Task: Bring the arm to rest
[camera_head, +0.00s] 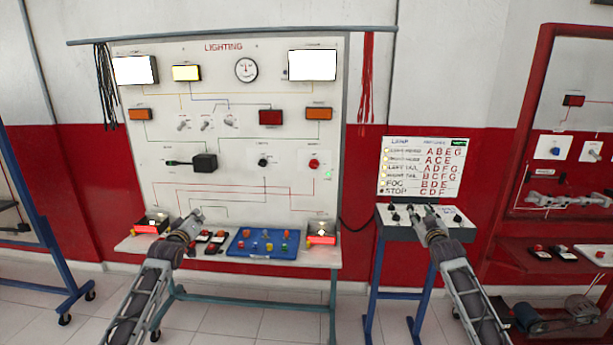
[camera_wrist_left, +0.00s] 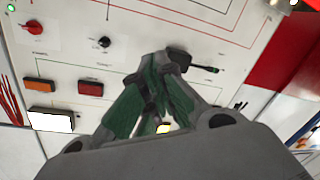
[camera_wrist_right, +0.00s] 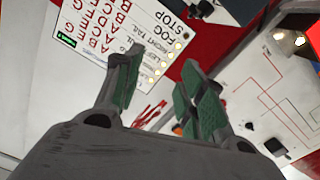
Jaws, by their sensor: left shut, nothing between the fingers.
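My left gripper (camera_head: 194,218) is in front of the lower left part of the white lighting board (camera_head: 235,180), above the board's shelf. In the left wrist view its green-padded fingers (camera_wrist_left: 157,65) are together with nothing between them, and the board lies upside down beyond. My right gripper (camera_head: 428,213) is in front of the small lamp fault stand (camera_head: 422,165). In the right wrist view its fingers (camera_wrist_right: 160,75) are apart and empty, with the lettered panel beyond. Both forearms come up from the bottom of the head view. I cannot tell the exact gap between the right fingertips and the stand.
The shelf (camera_head: 195,250) holds a blue tray (camera_head: 240,248) with coloured knobs and boxes with red parts. Black leads (camera_head: 105,85) and red leads (camera_head: 367,80) hang beside the board. A red rack (camera_head: 510,185) stands at the right. The tiled floor (camera_head: 280,322) is clear in the middle.

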